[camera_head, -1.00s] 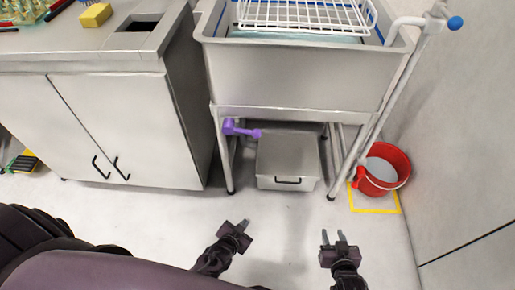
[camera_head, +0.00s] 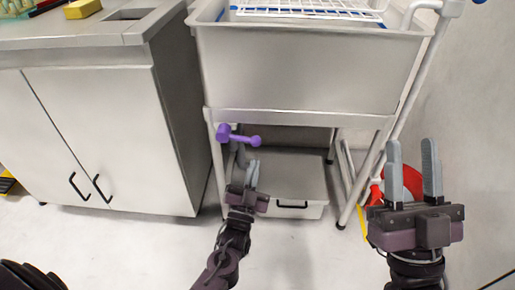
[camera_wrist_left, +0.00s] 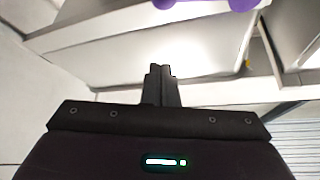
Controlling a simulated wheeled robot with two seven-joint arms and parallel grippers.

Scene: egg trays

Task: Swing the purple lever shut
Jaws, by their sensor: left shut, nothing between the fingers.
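The purple lever (camera_head: 238,138) is at the upper left of the cart's lower frame in the head view, with its arm pointing right and ending in a round knob. Its lower edge also shows at the top of the left wrist view (camera_wrist_left: 205,4). My left gripper (camera_head: 250,172) is shut and empty, just below the lever's knob in the picture; I see no contact. In the left wrist view its closed fingers (camera_wrist_left: 161,82) point away toward the grey box. My right gripper (camera_head: 413,170) is open and empty at the right, well apart from the lever.
A grey lidded box (camera_head: 300,180) stands under the cart basin (camera_head: 305,70). A cabinet (camera_head: 110,135) stands close on the left. A red bucket (camera_head: 412,183) is partly hidden behind my right gripper. White floor is clear in front.

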